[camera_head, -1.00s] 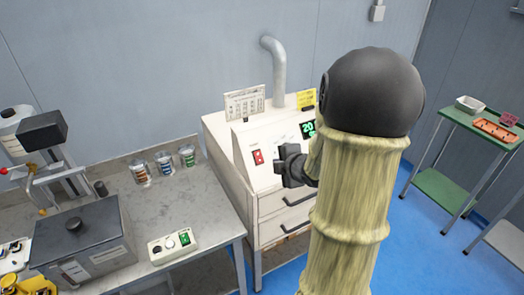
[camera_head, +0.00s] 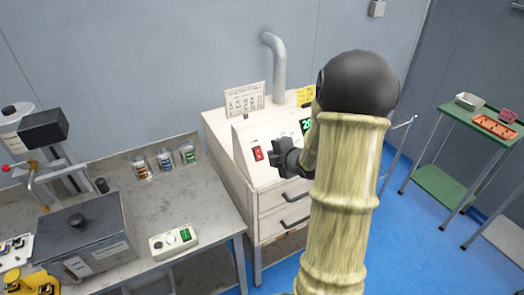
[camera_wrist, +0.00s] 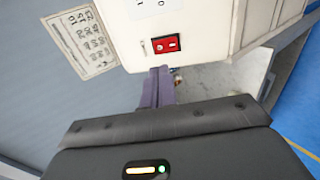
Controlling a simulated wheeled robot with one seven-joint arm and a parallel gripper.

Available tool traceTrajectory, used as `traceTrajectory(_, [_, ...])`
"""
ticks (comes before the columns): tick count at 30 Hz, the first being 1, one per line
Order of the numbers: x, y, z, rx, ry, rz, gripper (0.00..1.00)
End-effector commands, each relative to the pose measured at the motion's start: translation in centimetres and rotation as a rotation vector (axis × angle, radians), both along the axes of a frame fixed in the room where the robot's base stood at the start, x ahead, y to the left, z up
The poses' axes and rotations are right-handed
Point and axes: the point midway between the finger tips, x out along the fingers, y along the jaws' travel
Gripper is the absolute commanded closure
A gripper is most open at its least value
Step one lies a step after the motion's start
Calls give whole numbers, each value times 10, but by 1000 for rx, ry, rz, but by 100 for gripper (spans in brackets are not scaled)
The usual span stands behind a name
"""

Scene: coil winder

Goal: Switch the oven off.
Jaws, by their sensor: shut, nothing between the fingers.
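The oven (camera_head: 222,126) is a cream cabinet with a sloped front panel, a partly covered green display (camera_head: 307,125) and two drawers below. Its red rocker switch (camera_head: 258,153) is on the panel's left part. The red switch also shows in the wrist view (camera_wrist: 166,44), just beyond my fingertips. My gripper (camera_head: 271,157) is just to the right of the switch in the head view. In the wrist view my gripper (camera_wrist: 158,70) has its fingers together and empty. I cannot tell whether the fingertips touch the panel, or which way the rocker is set.
A grey pipe (camera_head: 275,65) rises behind the oven, with a printed card (camera_head: 245,99) on top. The workbench (camera_head: 150,214) at left holds a dark box (camera_head: 80,235), several small cups and a white control box (camera_head: 173,242). A green table (camera_head: 459,122) stands at right.

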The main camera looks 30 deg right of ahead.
Motion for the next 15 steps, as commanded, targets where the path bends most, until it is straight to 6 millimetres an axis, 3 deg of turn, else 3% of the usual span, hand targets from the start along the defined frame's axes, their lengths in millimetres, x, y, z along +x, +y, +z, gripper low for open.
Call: traceTrajectory(15, [61,2,-35,1,1,0,100])
